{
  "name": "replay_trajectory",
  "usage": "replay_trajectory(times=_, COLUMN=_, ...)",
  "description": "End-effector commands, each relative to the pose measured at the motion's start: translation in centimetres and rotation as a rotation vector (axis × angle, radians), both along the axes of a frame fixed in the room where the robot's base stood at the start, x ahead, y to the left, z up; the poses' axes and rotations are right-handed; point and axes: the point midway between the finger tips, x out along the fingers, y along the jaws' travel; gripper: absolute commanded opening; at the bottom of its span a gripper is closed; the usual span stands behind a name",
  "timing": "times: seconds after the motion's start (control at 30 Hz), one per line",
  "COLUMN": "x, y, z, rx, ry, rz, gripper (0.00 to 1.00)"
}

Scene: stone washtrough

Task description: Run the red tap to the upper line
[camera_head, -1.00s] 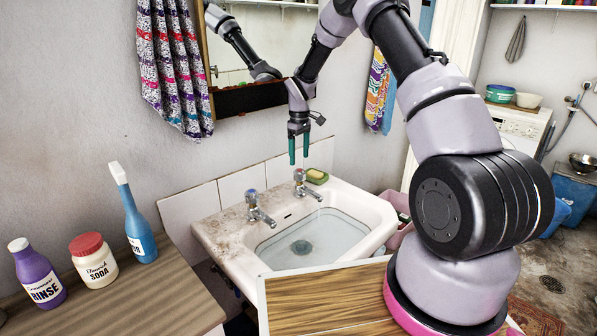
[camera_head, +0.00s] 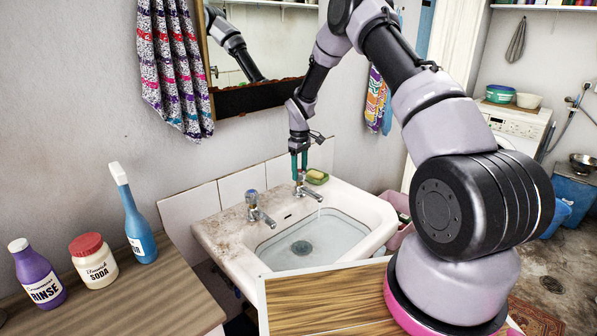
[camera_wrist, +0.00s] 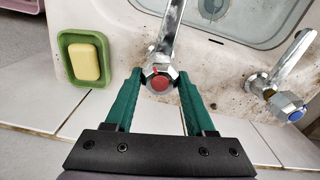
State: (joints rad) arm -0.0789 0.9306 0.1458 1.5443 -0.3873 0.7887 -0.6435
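The red tap (camera_wrist: 160,78) is chrome with a red mark on its head, at the back right of the white basin (camera_head: 218,240). My gripper (camera_head: 299,163) points down over it. In the wrist view, the green fingers (camera_wrist: 159,76) sit at both sides of the tap head and appear to touch it. In the head view the fingers hide most of the head, while the spout (camera_head: 311,193) shows. A faint pale streak, perhaps water, hangs below the spout. Clear water (camera_head: 325,240) lies in the basin over the drain. I cannot make out an upper line.
The blue-marked tap (camera_head: 255,205) stands left of the red one. A green dish with yellow soap (camera_wrist: 85,60) sits close beside my gripper. A mirror (camera_head: 265,95) hangs behind. Rinse, soda and blue spray bottles (camera_head: 140,225) stand on the left counter.

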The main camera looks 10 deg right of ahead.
Motion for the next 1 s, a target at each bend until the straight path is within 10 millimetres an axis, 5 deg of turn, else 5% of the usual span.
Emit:
replay_trajectory(times=0.37, x=-0.09, y=0.12, z=0.01, rx=0.001, ry=0.002, rz=-0.086, gripper=0.0)
replay_trajectory(times=1.0, x=-0.14, y=0.22, z=-0.01, rx=0.002, ry=0.003, rz=-0.499, gripper=0.0)
